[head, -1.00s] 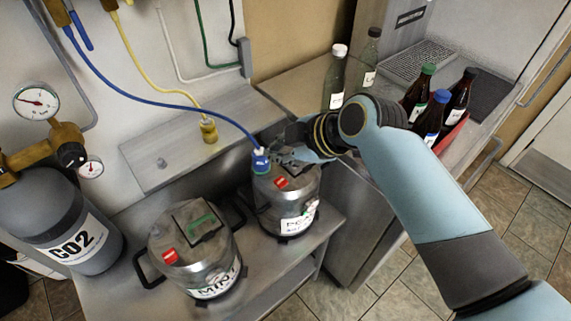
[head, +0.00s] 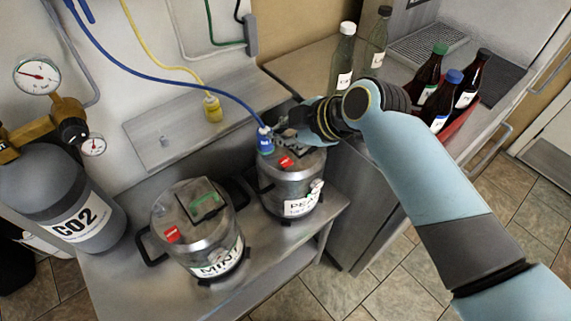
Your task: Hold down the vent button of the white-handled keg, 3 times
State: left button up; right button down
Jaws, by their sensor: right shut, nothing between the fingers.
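Two steel kegs stand on the metal shelf. The near keg (head: 190,235) is labelled "MINT", with a green-marked handle (head: 206,205) and a red tag (head: 172,235). My right gripper (head: 284,137) is shut and empty over the far keg's lid, just right of the blue coupler. My left gripper is out of view.
A CO2 cylinder (head: 55,190) with gauges stands at left. A blue hose (head: 175,80) arches to the far keg's coupler. A yellow coupler (head: 212,108) is on the ledge. Several bottles (head: 428,83) stand behind my right arm. Floor at lower right is clear.

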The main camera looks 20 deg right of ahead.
jog(key=b, duration=0.3)
send_over(284, 164)
notch_tip(284, 164, down, 4)
jog(key=shift+w+f, duration=0.1)
jog(key=shift+f, duration=0.1)
jog(key=shift+f+b, duration=0.3)
jog(key=shift+f, duration=0.2)
jog(key=shift+f, duration=0.15)
dwell(0.5)
jog(key=shift+f, duration=0.3)
jog(key=shift+f+b, duration=0.6)
jog(key=shift+b, duration=0.05)
dwell(0.6)
jog(key=shift+r, duration=0.15)
jog(key=shift+r+p, duration=0.9)
jog(key=shift+p, duration=0.15)
